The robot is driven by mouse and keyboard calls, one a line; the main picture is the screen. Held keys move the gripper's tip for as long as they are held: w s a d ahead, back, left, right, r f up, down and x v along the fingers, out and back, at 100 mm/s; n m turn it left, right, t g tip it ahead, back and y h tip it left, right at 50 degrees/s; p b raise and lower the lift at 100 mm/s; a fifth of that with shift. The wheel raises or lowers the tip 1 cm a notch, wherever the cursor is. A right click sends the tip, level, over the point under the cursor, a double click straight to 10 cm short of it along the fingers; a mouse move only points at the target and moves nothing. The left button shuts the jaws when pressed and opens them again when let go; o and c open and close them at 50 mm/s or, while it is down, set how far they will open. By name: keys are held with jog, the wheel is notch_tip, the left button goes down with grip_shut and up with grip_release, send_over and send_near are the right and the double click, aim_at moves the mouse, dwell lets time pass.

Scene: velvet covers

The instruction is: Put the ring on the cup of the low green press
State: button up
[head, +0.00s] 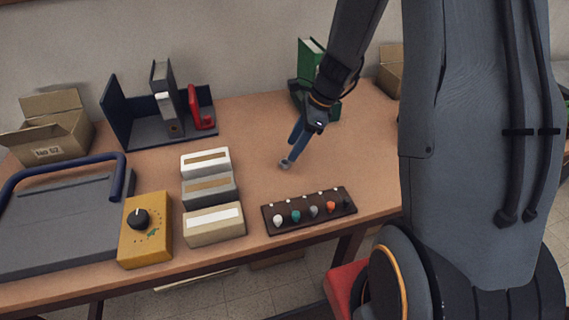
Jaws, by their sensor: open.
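My gripper (291,155) reaches down over the middle of the table, its blue fingers open. A small grey round thing (284,164), which looks like the ring, is at the fingertips. I cannot tell whether it lies on the table or touches a finger. A green upright thing (310,59) stands at the back behind my arm, with more green low down (334,108). My arm hides much of it. I cannot make out a low green press or its cup for certain.
A dark blue rack (118,115) holds grey and red upright things. Cardboard boxes (52,130) stand at the back. Three small boxes (213,222), a yellow dial box (146,246) and a dark strip with coloured knobs (268,221) lie in front. The table around my fingertips is clear.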

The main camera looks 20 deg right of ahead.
aim_at(285, 161)
jog(key=shift+p+x, duration=0.6)
jog(key=shift+x, duration=2.05)
jog(key=shift+d, duration=0.1)
jog(key=shift+s, duration=0.1)
jog(key=c, duration=1.2)
